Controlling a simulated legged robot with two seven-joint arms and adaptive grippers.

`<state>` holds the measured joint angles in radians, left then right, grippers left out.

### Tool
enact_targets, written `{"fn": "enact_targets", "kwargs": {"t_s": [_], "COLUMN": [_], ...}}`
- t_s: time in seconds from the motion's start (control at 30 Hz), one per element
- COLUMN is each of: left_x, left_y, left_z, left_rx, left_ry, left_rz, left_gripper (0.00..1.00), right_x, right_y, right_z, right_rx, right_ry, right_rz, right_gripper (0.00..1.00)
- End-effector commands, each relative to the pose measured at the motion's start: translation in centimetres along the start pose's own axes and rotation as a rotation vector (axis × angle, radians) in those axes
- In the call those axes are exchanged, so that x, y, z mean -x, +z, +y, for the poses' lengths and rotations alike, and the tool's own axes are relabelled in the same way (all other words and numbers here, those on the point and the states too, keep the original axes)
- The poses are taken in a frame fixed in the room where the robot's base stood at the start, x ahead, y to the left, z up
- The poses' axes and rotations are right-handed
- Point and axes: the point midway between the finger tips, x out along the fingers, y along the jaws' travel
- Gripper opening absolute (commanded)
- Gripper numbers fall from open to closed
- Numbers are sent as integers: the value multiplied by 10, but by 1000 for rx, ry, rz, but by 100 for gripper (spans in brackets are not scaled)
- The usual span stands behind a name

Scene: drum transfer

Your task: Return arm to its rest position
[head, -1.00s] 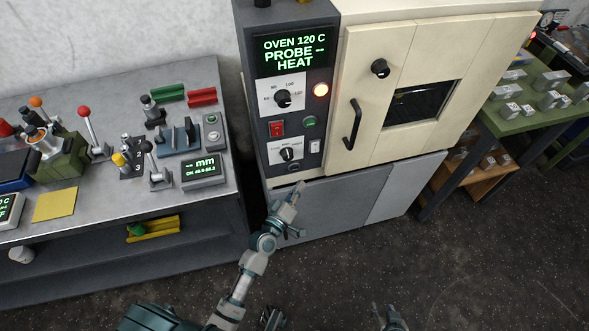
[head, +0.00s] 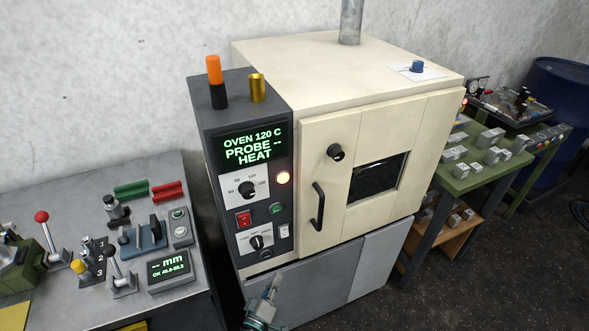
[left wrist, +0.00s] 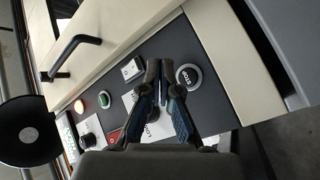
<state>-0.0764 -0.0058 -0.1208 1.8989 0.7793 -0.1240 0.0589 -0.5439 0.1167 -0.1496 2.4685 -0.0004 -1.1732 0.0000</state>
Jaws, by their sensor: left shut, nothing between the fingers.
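My left gripper (head: 272,287) shows at the bottom of the head view, in front of the grey base of the oven, just below its control panel (head: 213,160). It is shut and empty. In the left wrist view its dark fingers (left wrist: 160,75) are together, seen against the panel near a round black STOP knob (left wrist: 188,76). I cannot tell whether the fingertips touch the panel. The cream oven (head: 400,130) has its door shut, with a black handle (head: 318,207). Its display (head: 253,146) reads OVEN 120 C, PROBE --, HEAT. My right gripper is out of view.
A grey bench (head: 200,275) with levers, a gauge display (head: 170,268) and red and green blocks stands at the left. A green table (head: 470,180) with metal blocks stands right of the oven. A blue drum (head: 560,125) is at the far right. Dark floor (head: 470,270) is open at the lower right.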

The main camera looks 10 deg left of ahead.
Motion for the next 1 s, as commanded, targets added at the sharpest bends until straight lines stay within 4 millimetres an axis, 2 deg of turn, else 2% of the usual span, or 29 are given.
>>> {"fn": "enact_targets", "kwargs": {"t_s": [0.07,0.17,0.27,0.33,0.4,0.47,0.5,0.57,0.6,0.7,0.8,0.9,1.0], "left_x": [0,5,22,47,81,117,142,184,212,278,331,366,383], "left_y": [1,14,48,83,118,145,161,180,190,206,212,212,213], "left_z": [0,-9,-34,-60,-91,-118,-134,-158,-172,-200,-218,-228,-233], "left_rx": [-2,-34,-114,-192,-277,-347,-389,-451,-488,-569,-629,-669,-687], "left_ry": [-2,-27,-95,-165,-242,-307,-348,-409,-447,-532,-594,-633,-652], "left_rz": [-3,-51,-181,-319,-477,-613,-702,-834,-917,-1104,-1247,-1338,-1382], "left_gripper": [0,0,0,0,0,0,0,0,0,0,0,0,0], "right_x": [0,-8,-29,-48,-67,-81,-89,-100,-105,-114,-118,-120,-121], "right_y": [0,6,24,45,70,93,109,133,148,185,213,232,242], "right_z": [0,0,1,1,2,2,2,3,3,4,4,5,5], "right_rx": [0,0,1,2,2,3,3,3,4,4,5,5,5], "right_ry": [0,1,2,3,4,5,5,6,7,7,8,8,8], "right_rz": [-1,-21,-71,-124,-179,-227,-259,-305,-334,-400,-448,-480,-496], "right_gripper": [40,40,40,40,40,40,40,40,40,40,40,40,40]}}
